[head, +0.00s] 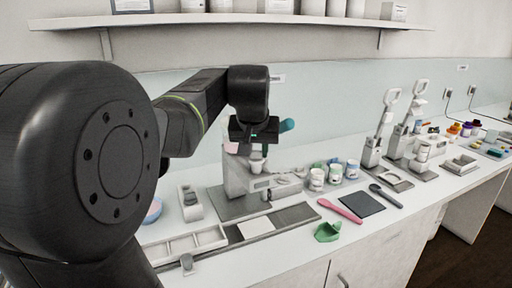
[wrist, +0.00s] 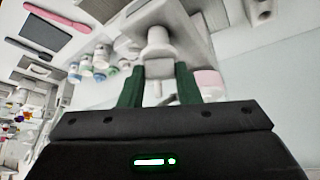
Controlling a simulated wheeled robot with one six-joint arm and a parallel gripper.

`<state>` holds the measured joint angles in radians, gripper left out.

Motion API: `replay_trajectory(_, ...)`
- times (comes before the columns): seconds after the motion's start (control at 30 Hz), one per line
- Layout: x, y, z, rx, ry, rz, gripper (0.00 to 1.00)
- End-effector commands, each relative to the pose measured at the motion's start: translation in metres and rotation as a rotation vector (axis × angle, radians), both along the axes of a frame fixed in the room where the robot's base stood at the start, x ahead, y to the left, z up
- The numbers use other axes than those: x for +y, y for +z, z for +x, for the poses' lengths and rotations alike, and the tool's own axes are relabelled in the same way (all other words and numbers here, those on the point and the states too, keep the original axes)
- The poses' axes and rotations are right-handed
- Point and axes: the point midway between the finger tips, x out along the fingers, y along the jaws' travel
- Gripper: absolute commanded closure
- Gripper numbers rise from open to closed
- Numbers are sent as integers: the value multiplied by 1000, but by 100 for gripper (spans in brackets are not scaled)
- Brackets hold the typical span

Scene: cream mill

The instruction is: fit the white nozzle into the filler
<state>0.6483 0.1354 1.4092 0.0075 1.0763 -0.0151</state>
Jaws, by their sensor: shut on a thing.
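My gripper (head: 254,143) is over the white and grey filler (head: 236,178), fingers pointing down. In the wrist view its two green fingers (wrist: 158,88) are closed on the white nozzle (wrist: 158,68), which sits between their tips. In the head view the nozzle (head: 257,164) shows as a small white piece just below my gripper, in front of the filler's upper part. In the wrist view the filler's body (wrist: 190,22) lies right behind the nozzle. I cannot tell whether the nozzle touches the filler; the fitting point is hidden.
Several small jars (head: 317,179) stand right of the filler. A pink spatula (head: 340,210), a dark square mat (head: 361,203) and a green scoop (head: 327,232) lie in front of them. A white divided tray (head: 183,246) is at the front left. A shelf (head: 230,20) runs above.

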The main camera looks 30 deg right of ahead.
Motion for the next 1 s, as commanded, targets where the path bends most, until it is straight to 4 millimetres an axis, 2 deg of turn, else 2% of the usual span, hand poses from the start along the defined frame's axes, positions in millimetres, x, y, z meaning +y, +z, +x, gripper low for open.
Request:
replay_trajectory(0.5, 0, -26, 0, 0, 0, 0, 100)
replay_trajectory(0.9, 0, -28, 0, 0, 0, 0, 100)
replay_trajectory(0.93, 0, -28, 0, 0, 0, 0, 66)
replay_trajectory(1.0, 0, -28, 0, 0, 0, 0, 53)
